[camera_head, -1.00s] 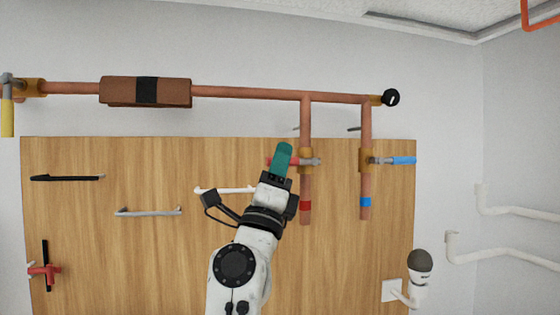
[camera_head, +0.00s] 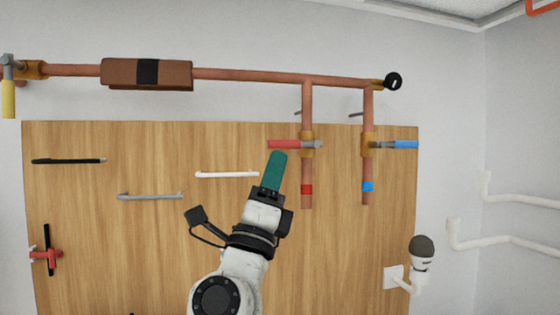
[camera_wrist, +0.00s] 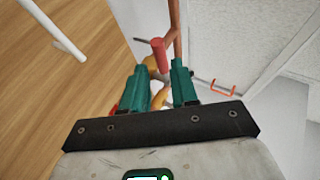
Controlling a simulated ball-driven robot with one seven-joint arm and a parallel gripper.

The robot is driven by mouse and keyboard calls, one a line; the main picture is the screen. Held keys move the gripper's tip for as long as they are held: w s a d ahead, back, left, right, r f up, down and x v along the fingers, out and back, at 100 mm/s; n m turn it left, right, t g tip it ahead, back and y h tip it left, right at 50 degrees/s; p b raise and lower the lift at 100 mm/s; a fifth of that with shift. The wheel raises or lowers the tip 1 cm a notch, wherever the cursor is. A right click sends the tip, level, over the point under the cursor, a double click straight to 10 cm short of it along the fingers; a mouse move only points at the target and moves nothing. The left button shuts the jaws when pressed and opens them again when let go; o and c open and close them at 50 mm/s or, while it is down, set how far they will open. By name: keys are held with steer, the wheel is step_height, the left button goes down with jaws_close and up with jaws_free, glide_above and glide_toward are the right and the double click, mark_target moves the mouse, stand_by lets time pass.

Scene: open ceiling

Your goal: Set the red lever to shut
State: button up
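The red lever (camera_head: 285,144) sticks out to the left from a brass valve (camera_head: 307,144) on the left vertical copper pipe, which has a red band. It lies level, across the pipe. My gripper (camera_head: 279,154) has green fingers, and their tips appear just below the lever in the head view. In the wrist view the fingers are apart with an empty gap (camera_wrist: 159,68). The red lever (camera_wrist: 158,48) shows end-on beyond the fingertips, between them in the picture. I see no contact with it.
A blue lever (camera_head: 405,145) sits on the right pipe, pointing right. A yellow lever (camera_head: 8,98) hangs at far left. A white handle (camera_head: 227,174) and a grey handle (camera_head: 150,196) are on the wooden panel (camera_head: 120,260). A red valve handle (camera_head: 46,255) is at lower left.

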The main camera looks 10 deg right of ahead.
steer(key=shift+b+v, duration=0.55)
steer(key=shift+v, duration=1.75)
